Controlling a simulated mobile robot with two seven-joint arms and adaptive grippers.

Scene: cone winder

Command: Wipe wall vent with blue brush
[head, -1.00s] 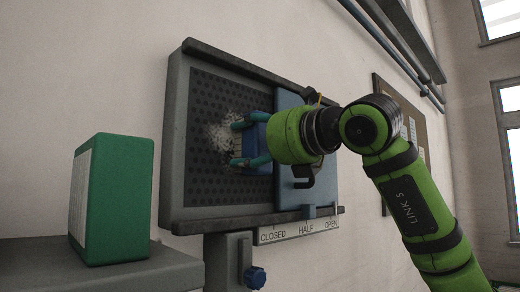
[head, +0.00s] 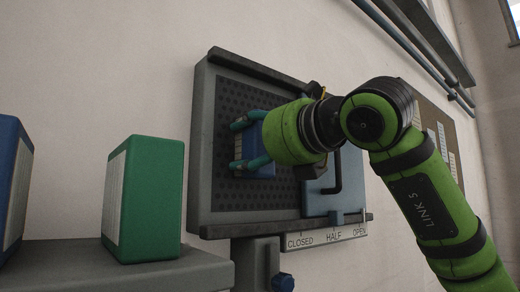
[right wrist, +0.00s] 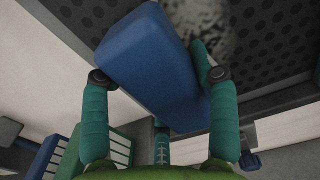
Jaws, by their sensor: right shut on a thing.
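The wall vent is a dark perforated panel (head: 232,100) in a grey frame. My right gripper (head: 238,145) is in front of the panel's middle, its fingers shut on the blue brush (head: 255,143). In the right wrist view the brush (right wrist: 150,60) is a blue block held between the teal fingers (right wrist: 155,75), close against the panel; I cannot tell if it touches. A pale dusty patch (right wrist: 204,22) shows on the panel there, partly behind the brush. In the head view the gripper and brush hide that area. My left gripper is out of view.
A blue sliding cover (head: 350,180) with a dark handle stands at the vent's right, above a CLOSED, HALF, OPEN label strip (head: 325,238). A green box (head: 150,200) and a blue box (head: 12,180) stand on a grey surface (head: 190,270) at lower left.

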